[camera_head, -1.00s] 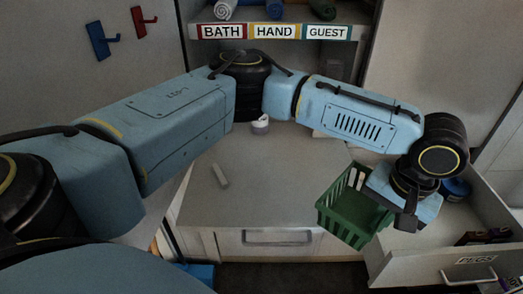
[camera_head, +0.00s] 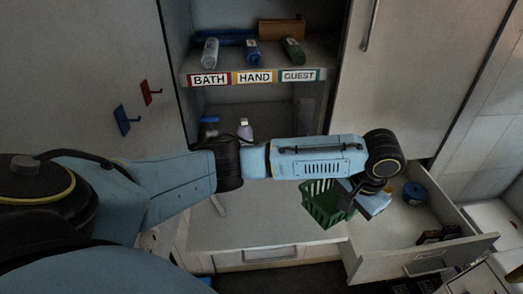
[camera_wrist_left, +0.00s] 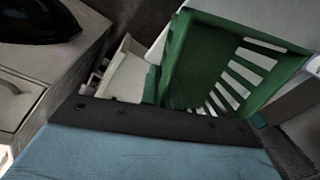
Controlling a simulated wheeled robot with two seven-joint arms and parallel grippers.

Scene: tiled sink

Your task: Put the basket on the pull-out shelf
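The green slatted basket (camera_head: 322,205) hangs tilted at my left gripper (camera_head: 352,198), in front of the right part of the pale worktop. It fills the upper right of the left wrist view (camera_wrist_left: 205,62). My left gripper looks shut on the basket's rim, though its fingertips are mostly hidden. A pale pull-out unit (camera_head: 262,228) with a flat top and a front handle stands below the labelled shelves; I cannot tell for sure that it is the pull-out shelf. My right gripper is not in view.
An open drawer (camera_head: 395,258) at the right holds a blue round container (camera_head: 414,192) and dark boxes. Bottles (camera_head: 244,130) stand behind my left arm. Blue (camera_head: 124,120) and red (camera_head: 150,92) hooks are on the left wall.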

